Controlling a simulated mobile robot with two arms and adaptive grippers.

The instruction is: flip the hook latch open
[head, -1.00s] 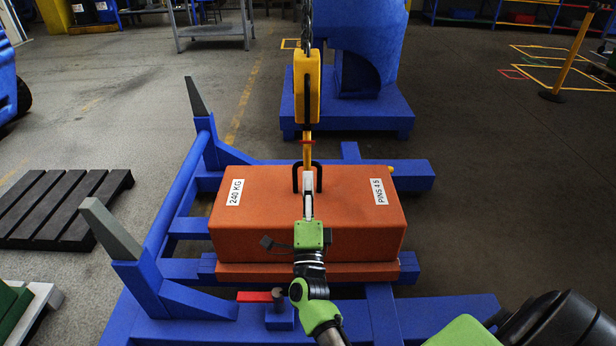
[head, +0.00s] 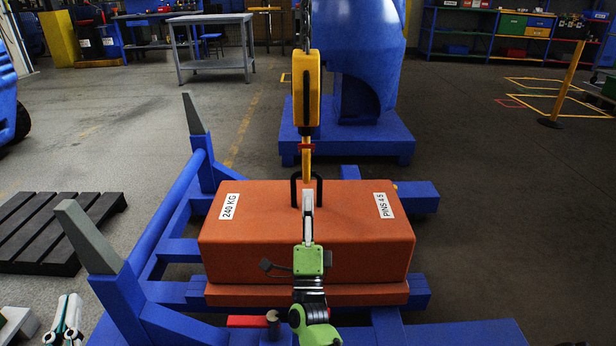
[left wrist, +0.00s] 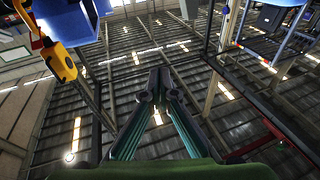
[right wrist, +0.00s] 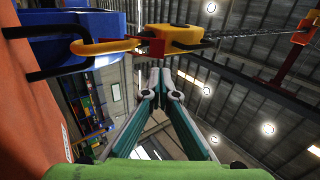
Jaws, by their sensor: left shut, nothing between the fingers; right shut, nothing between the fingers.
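The yellow crane hook (head: 307,165) hangs from a yellow hook block (head: 306,90), and its lower end meets the black lifting handle (head: 320,188) on the orange weight (head: 260,225). The latch is a small red piece (head: 306,147) at the hook's top; in the right wrist view the red latch (right wrist: 151,48) sits between hook (right wrist: 105,47) and block. I cannot tell whether it is open. My right gripper (head: 308,195) is shut and empty, its fingers upright in front of the handle, below the latch. My left gripper (head: 70,300) is shut and empty at the lower left.
The weight rests on a blue frame (head: 170,215) with upright grey-tipped posts (head: 90,235). A blue stand (head: 345,140) is behind the hook. A dark pallet (head: 55,230) lies at left. The floor at right is open.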

